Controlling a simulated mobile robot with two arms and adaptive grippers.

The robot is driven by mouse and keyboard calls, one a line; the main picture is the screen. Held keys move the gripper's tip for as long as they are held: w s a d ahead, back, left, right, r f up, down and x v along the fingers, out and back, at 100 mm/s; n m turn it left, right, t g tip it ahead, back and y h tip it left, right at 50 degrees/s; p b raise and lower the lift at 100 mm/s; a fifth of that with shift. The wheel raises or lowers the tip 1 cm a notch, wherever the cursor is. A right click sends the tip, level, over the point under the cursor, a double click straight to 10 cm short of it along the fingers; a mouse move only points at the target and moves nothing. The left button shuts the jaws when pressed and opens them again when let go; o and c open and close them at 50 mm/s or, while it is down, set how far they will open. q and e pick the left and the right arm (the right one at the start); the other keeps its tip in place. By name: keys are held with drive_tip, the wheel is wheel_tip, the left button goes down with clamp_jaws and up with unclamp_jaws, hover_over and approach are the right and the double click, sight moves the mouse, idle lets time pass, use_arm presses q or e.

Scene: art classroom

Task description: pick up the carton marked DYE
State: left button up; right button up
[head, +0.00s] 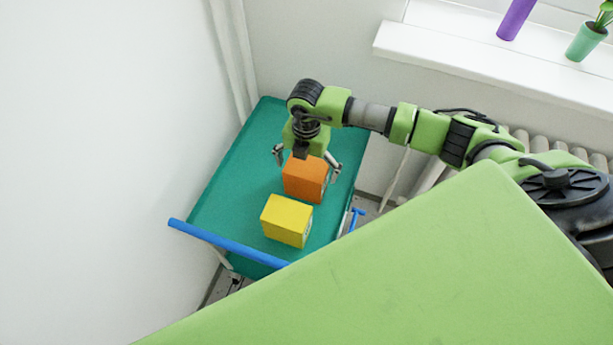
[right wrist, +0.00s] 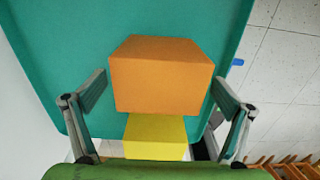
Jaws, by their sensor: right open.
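An orange carton (head: 304,180) and a yellow carton (head: 286,220) stand on the teal top of a cart. No lettering that I can read shows on either, so I cannot tell which is marked DYE. My right gripper (head: 307,168) is open above the orange carton, with one finger out to each side of it. In the right wrist view the orange carton (right wrist: 161,76) lies between and beyond the open fingers (right wrist: 157,110). The yellow carton (right wrist: 155,138) shows below it, partly covered. My left gripper is not in view.
The teal cart top (head: 222,195) has a blue handle bar (head: 228,242) along its near edge. A white wall stands close on the left. A windowsill (head: 480,65) holds a purple object (head: 516,18) and a potted plant (head: 586,40). The cart top is clear left of the cartons.

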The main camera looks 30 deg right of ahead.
drive_tip(key=shift+r, duration=0.1)
drive_tip(key=shift+c, duration=0.4)
drive_tip(key=c, duration=1.6)
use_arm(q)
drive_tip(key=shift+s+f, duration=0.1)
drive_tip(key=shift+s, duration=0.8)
use_arm(e)
drive_tip(key=shift+o, duration=0.2)
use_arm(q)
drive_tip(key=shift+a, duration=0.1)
use_arm(e)
drive_tip(key=shift+r, duration=0.15)
